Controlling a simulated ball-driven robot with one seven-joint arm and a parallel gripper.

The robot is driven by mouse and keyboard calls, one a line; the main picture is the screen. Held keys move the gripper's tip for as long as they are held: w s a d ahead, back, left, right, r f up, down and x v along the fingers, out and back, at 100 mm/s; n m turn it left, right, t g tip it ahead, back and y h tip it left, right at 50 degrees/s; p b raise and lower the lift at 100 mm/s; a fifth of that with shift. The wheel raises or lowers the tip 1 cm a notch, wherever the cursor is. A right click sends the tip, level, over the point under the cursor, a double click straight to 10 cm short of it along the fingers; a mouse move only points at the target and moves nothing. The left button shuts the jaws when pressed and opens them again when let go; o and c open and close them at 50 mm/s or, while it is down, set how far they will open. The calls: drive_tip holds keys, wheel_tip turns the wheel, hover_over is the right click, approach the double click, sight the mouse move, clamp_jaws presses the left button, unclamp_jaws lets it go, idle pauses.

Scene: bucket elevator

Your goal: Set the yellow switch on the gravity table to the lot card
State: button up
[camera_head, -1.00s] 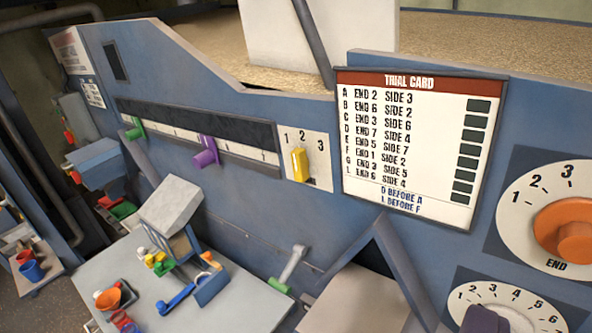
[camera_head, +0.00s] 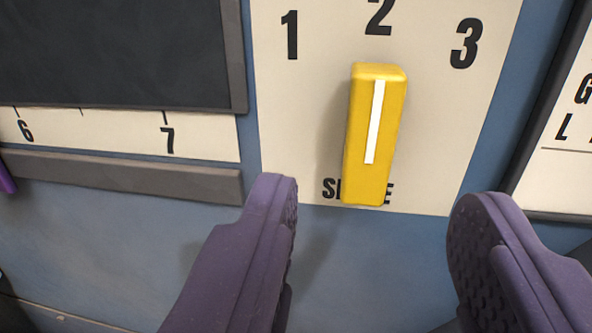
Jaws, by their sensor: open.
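The yellow switch (camera_head: 374,135) is an upright bar with a white line, on a cream plate (camera_head: 290,120) marked 1, 2 and 3. Its upper end points at 2. It covers part of the word under the dial, of which "S" and "E" ends show. My gripper (camera_head: 375,200) is open, with one purple finger low on each side of the switch and neither seen touching it. No card headed as a lot card shows; only the left edge of a white card (camera_head: 572,150) is in view at right.
Left of the switch is a dark slot (camera_head: 110,50) with a scale (camera_head: 100,133) reading 6 and 7 and a grey rail (camera_head: 120,177) below. A sliver of a purple part (camera_head: 6,180) shows at the left edge. The blue panel (camera_head: 370,270) below the switch is bare.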

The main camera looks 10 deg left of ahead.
sight(373, 137)
drive_tip(key=w, duration=0.7)
drive_tip(key=shift+w+d+f+b, duration=0.1)
drive_tip(key=shift+w+d+b, duration=0.2)
drive_tip(key=shift+b, duration=0.1)
drive_tip(key=shift+c, duration=0.2)
clamp_jaws()
